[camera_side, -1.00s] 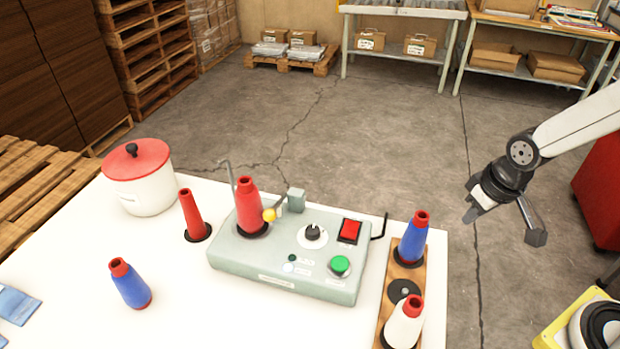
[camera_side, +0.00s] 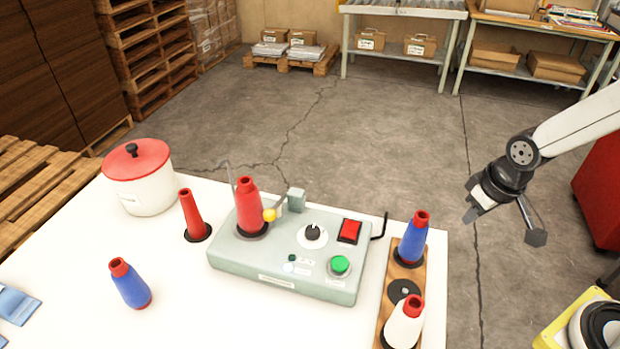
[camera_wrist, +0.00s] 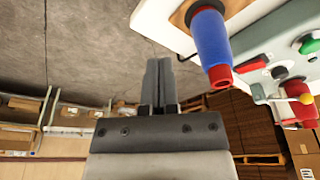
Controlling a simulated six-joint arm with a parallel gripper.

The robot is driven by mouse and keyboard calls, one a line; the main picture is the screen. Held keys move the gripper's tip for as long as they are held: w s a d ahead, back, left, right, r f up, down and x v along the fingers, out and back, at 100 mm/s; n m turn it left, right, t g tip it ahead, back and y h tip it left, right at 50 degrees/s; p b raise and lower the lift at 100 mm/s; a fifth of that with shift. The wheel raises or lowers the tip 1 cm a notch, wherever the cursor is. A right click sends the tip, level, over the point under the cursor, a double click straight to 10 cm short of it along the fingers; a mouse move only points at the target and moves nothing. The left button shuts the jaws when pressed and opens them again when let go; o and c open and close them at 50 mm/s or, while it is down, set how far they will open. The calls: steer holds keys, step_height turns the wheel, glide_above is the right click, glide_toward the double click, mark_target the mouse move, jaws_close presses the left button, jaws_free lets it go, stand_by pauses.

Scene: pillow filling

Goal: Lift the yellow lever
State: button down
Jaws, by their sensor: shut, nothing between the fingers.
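The yellow lever shows as a round yellow knob (camera_side: 269,214) on a thin arm, beside the red cone on the grey-green control box (camera_side: 285,281). In the wrist view the yellow knob (camera_wrist: 305,98) is at the right edge, with the scene upside down. My gripper (camera_side: 471,213) hangs in the air to the right of the table, well apart from the lever. In the wrist view its two fingers (camera_wrist: 159,82) lie together with nothing between them. The lever's lower part is partly hidden by the red cone and the box fittings.
The box carries a black dial (camera_side: 312,233), a red switch (camera_side: 349,230) and a green button (camera_side: 339,265). A wooden holder (camera_side: 383,312) with a blue cone (camera_side: 412,241) and a white cone (camera_side: 402,328) stands between my gripper and the box. A red-lidded pot (camera_side: 146,190) stands behind left.

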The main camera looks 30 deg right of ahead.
steer(key=c, duration=0.5)
jaws_free()
steer(key=shift+r, duration=0.2)
steer(key=shift+c, duration=0.2)
steer(key=shift+o, duration=0.8)
steer(key=shift+r, duration=0.3)
steer(key=w+r+v, duration=0.1)
steer(key=w+v, duration=0.1)
steer(key=v, duration=0.8)
steer(key=w+a+r, duration=0.1)
steer(key=w+a, duration=0.6)
steer(key=w, duration=0.2)
steer(key=w+a+f+m+g+y, duration=0.1)
steer(key=w+a, duration=0.4)
steer(key=a, duration=0.6)
steer(key=w+a+f+m+g+y, duration=0.1)
steer(key=w+a, duration=0.4)
steer(key=a, duration=0.7)
steer(key=f, duration=0.5)
steer(key=shift+w+d, duration=0.2)
steer(key=shift+d, duration=0.05)
